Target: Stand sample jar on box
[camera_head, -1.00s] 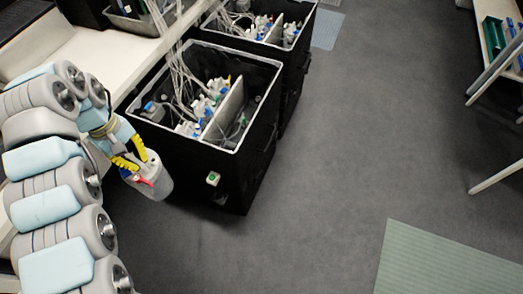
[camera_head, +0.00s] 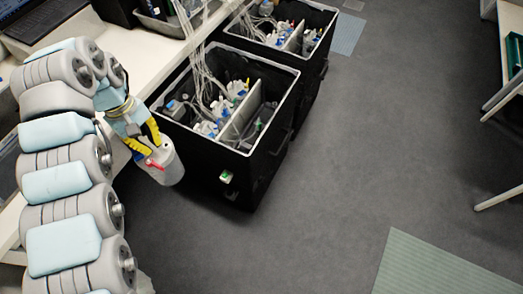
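The sample jar (camera_head: 168,168) is a pale translucent container with a light lid and a red part on its side. My gripper (camera_head: 148,143), with yellow fingers, is closed around the jar's top and holds it slightly tilted, beside the near left side of the front black box. That box (camera_head: 221,178) is open-topped with a pale rim, and a divider, white tubes and several small bottles with coloured caps are inside. A second similar black box (camera_head: 309,90) stands behind it. I cannot tell which box the task means. The jar's lower end appears clear of the floor.
A white bench (camera_head: 150,50) with a laptop (camera_head: 45,22) runs along the left. White tubes (camera_head: 197,60) hang from the bench side into the front box. A pale green mat (camera_head: 440,268) lies at the lower right. The grey floor (camera_head: 350,160) between is clear.

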